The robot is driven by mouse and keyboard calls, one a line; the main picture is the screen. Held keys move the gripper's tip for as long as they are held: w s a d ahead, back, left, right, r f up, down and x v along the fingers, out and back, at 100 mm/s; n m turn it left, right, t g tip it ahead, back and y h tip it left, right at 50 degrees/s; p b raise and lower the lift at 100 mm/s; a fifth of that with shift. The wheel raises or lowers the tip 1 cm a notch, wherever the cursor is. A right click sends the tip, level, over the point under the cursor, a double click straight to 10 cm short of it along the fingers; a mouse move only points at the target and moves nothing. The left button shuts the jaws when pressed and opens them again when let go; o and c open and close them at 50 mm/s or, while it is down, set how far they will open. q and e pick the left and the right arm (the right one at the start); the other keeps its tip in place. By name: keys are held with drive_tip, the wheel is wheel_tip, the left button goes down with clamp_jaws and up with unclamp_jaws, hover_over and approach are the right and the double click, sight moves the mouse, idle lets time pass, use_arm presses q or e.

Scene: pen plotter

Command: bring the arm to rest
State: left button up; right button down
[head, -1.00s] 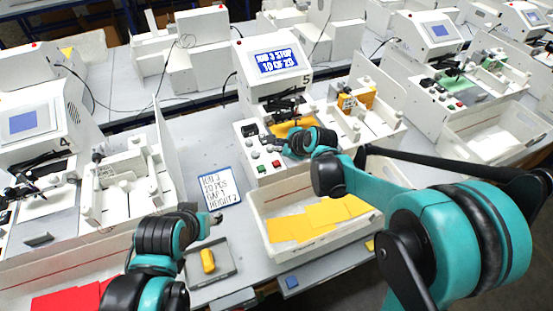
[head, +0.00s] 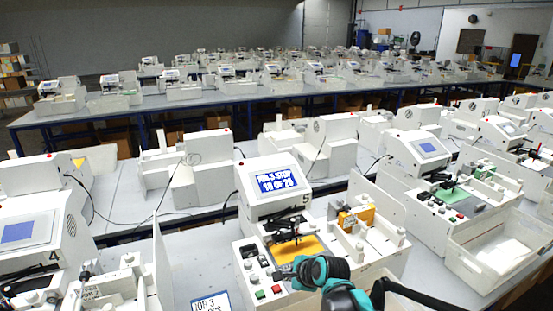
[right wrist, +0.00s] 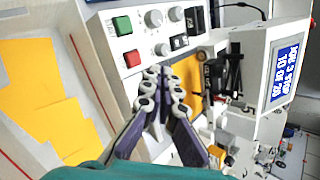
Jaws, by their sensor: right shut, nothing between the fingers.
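My right arm rises from the bottom of the head view. Its gripper (head: 277,274) is at the front control panel of plotter 5 (head: 275,191). In the right wrist view the two fingers (right wrist: 161,73) are shut with nothing between them. Their tips lie beside the panel's knobs and its red button (right wrist: 132,58), with the green button (right wrist: 122,25) farther off. I cannot tell whether the tips touch the panel. Plotter 5's screen (head: 279,180) reads "JOB 3 STOP" and a count line. A yellow card (head: 297,248) lies on its bed. My left gripper is out of view.
In the right wrist view several yellow cards (right wrist: 40,90) lie in a white tray beside the panel. Plotter 4 (head: 38,240) stands on the left and another plotter (head: 425,165) on the right. A job sign (head: 211,304) lies on the table, left of plotter 5.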

drive_tip(key=s+d+f+n+h+b, duration=0.2)
drive_tip(key=s+d+n, duration=0.5)
drive_tip(key=s, duration=0.5)
drive_tip(key=s+d+f+n+h+b, duration=0.2)
drive_tip(key=s+d+f+n+b, duration=0.1)
drive_tip(key=s+d+n, duration=0.5)
drive_tip(key=s+n, duration=0.3)
drive_tip(key=s, duration=0.1)
drive_tip(key=shift+s+d+g+h+b, duration=0.15)
drive_tip(key=shift+s+g+h+b, duration=0.15)
drive_tip(key=shift+s+b, duration=0.05)
